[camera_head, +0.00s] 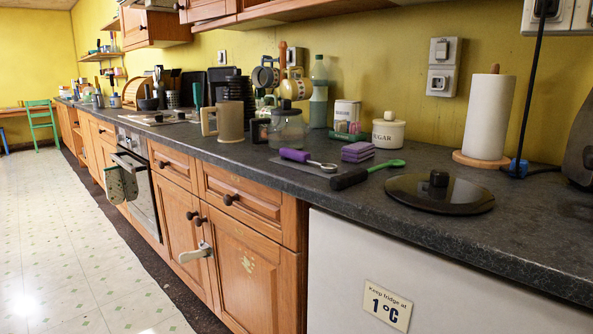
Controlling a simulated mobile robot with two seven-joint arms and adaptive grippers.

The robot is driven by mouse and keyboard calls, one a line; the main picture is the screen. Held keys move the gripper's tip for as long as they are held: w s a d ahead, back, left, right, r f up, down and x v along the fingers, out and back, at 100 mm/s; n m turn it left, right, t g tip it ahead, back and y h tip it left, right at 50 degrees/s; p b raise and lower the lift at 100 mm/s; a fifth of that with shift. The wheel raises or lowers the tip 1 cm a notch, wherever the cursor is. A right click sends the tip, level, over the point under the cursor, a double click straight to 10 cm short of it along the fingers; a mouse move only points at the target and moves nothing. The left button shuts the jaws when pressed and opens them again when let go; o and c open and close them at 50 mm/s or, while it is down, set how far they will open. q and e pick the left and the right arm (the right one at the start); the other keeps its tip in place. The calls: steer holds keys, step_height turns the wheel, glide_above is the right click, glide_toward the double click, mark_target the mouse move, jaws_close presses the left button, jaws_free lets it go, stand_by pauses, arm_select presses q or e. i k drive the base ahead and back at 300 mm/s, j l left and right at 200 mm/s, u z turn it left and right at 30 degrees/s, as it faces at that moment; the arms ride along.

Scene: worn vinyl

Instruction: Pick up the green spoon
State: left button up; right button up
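The green spoon (386,167) lies on the dark worktop, right of centre. Its green bowl end points to the right, and a black handle (348,179) extends from it to the left, close to the worktop's front edge. Neither of my grippers shows in the head view.
A purple-handled scoop (307,159) lies left of the spoon, and purple sponges (357,151) sit behind it. A dark round lid (439,191) lies to its right. A sugar jar (388,130) and a paper towel roll (488,116) stand behind. The floor at left is clear.

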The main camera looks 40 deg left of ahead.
mark_target(339, 183)
steer(key=u, duration=0.75)
steer(key=z, duration=1.35)
steer(key=u, duration=1.3)
